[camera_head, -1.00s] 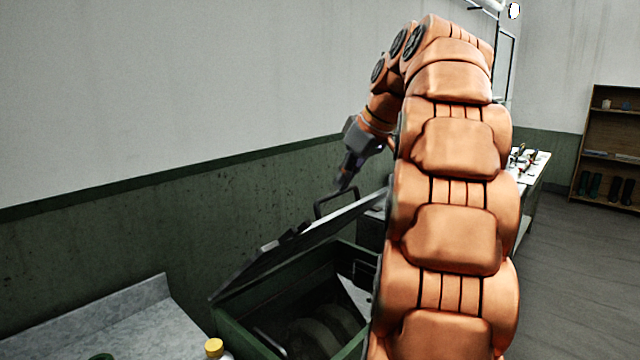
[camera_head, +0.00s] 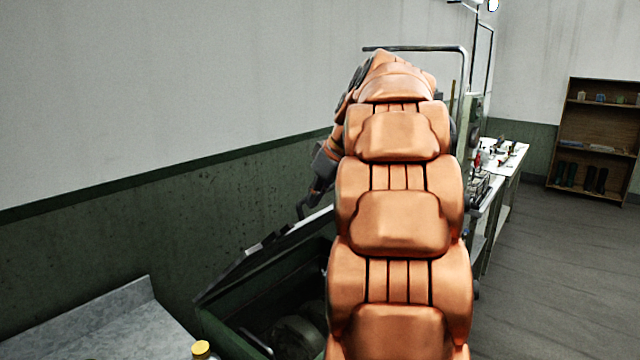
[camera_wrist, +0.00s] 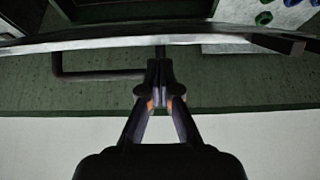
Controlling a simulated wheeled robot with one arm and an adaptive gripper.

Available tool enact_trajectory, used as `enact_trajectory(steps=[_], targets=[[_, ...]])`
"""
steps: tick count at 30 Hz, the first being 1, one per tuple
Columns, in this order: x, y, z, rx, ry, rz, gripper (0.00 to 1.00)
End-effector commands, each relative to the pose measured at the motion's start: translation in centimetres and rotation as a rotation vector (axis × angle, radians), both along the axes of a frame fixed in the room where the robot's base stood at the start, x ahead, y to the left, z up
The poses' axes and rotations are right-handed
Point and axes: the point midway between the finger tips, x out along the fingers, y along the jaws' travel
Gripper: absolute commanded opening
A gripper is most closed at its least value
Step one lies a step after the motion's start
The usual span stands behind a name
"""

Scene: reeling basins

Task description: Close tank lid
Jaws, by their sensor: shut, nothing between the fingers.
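The tank (camera_head: 232,330) is a dark green box at lower centre in the head view, with dim round shapes inside. Its lid (camera_head: 262,258) is a flat panel, tilted and partly open, slanting up to the right until my arm hides it. My gripper (camera_head: 302,212) is shut and empty, pointing down at the lid's upper edge. In the wrist view the shut fingertips (camera_wrist: 160,68) are close to the lid's edge (camera_wrist: 110,42), beside the dark bar handle (camera_wrist: 100,76). I cannot tell whether they touch the lid or handle.
A grey counter (camera_head: 95,325) stands at lower left, with a yellow-capped bottle (camera_head: 201,349) near it. A green and white wall runs behind the tank. A workbench (camera_head: 505,160) with small items and a wooden shelf (camera_head: 595,120) stand right. The floor there is clear.

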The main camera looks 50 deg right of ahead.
Motion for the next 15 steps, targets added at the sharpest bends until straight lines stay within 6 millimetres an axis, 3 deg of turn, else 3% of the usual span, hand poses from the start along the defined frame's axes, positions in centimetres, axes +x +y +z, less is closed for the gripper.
enact_trajectory(steps=[6, 15], targets=[[1.0, 0.1, -1.7, 0.002, 0.002, 0.000, 0.00], [1.5, 0.1, -2.5, -0.002, -0.001, -0.001, 0.00]])
